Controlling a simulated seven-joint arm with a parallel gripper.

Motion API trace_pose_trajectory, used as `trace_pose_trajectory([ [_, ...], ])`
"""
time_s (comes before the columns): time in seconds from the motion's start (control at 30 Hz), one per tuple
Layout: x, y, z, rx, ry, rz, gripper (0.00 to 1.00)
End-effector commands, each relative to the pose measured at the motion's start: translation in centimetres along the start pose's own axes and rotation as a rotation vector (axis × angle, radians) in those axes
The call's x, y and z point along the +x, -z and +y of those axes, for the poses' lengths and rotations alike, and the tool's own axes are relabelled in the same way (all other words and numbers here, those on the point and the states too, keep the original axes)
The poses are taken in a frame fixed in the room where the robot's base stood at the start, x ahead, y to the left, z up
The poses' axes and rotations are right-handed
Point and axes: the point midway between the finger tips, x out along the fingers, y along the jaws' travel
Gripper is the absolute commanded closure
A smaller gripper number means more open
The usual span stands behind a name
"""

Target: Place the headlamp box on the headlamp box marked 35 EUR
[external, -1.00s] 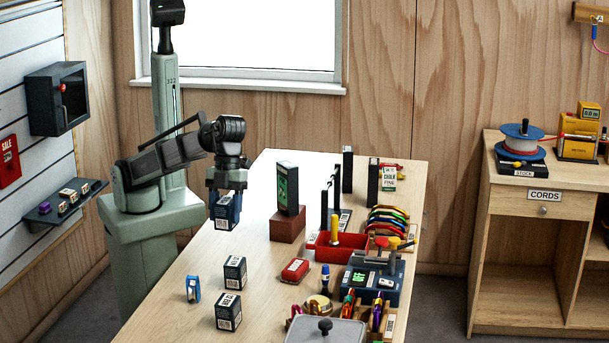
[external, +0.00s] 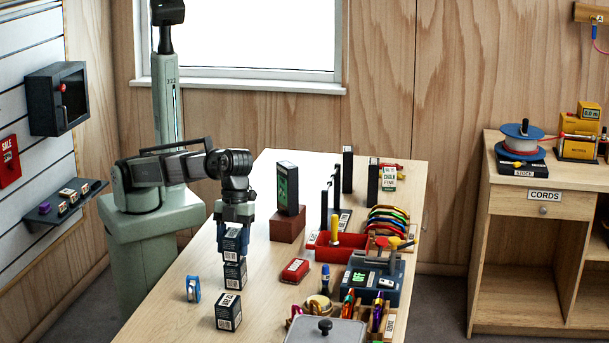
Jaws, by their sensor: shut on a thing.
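My gripper (external: 235,226) points down and is shut on a dark blue headlamp box (external: 233,246) with a white code label. The held box is upright, directly above a second dark headlamp box (external: 235,275) standing on the table. Their edges meet in the picture; I cannot tell whether they touch or a small gap is left. A third dark headlamp box (external: 228,312) stands apart on the table, nearer the camera. The price marks on the boxes are too small to read.
A blue tape roll (external: 193,289) stands left of the boxes. A red case (external: 295,270) lies to their right. A dark green-screened device stands on a brown block (external: 287,227) behind. A red tray (external: 340,250) and a dark blue machine (external: 370,284) crowd the right side.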

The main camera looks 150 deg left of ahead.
Motion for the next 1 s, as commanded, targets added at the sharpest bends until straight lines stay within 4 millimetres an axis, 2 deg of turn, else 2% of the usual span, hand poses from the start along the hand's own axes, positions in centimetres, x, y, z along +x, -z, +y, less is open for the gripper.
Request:
trace_pose_trajectory([
  [0.07, 0.67, -0.26, 0.06, 0.0, -0.001, -0.001, 0.81],
  [0.47, 0.98, -0.32, 0.01, 0.0, 0.0, 0.0, 0.81],
  [0.5, 0.94, -0.3, 0.0, 0.0, 0.0, 0.0, 0.43],
  [0.73, 0.93, -0.29, 0.0, 0.0, 0.0, 0.0, 0.21],
  [1.0, 0.82, -0.25, -0.01, 0.0, 0.0, 0.0, 0.21],
])
